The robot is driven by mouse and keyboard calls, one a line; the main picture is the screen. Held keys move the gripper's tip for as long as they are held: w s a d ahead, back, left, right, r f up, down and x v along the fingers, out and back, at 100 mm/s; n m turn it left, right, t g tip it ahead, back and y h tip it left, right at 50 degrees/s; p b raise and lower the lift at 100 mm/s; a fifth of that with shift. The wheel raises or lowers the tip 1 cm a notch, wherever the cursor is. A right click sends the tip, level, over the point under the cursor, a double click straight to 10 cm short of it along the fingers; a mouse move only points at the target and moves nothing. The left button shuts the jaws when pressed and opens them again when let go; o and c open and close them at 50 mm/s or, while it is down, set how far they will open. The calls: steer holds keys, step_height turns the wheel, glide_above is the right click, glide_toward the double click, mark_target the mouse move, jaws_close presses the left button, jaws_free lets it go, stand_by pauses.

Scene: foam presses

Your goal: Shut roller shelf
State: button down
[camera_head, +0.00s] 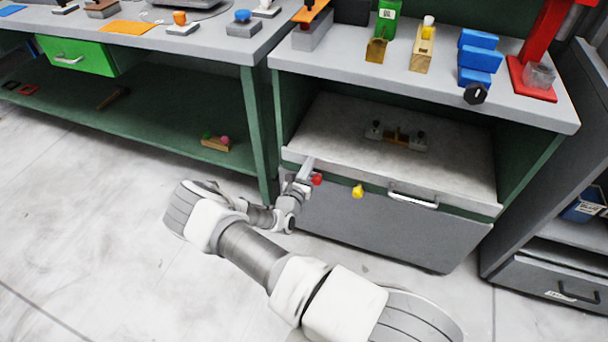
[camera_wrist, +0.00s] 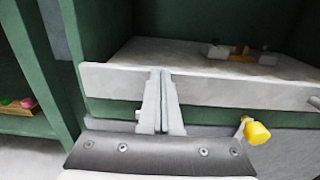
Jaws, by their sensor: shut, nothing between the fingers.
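The roller shelf (camera_head: 340,117) is a pale grey sliding tray in the green cabinet under the right-hand bench. Its front lip (camera_head: 456,190) stands out past the cabinet's uprights, and it carries a bar handle (camera_head: 413,198) right of centre. My gripper (camera_head: 306,170) is shut and empty at the left end of the lip. In the wrist view the shut fingers (camera_wrist: 160,75) overlap the shelf's front lip (camera_wrist: 225,91), pointing into the cabinet. I cannot tell whether they touch it.
A wooden-and-metal item (camera_head: 396,136) lies on the shelf. A yellow knob (camera_head: 357,191) and a red knob (camera_head: 317,179) sit below the lip. A grey drawer front (camera_head: 380,232) is underneath. The bench leg (camera_head: 256,130) stands left of my gripper. The floor in front is clear.

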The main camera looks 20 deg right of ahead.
steer(key=shift+w+d+r, duration=0.1)
steer(key=shift+w+d, duration=0.25)
steer(key=shift+w, duration=0.25)
steer(key=shift+w, duration=0.1)
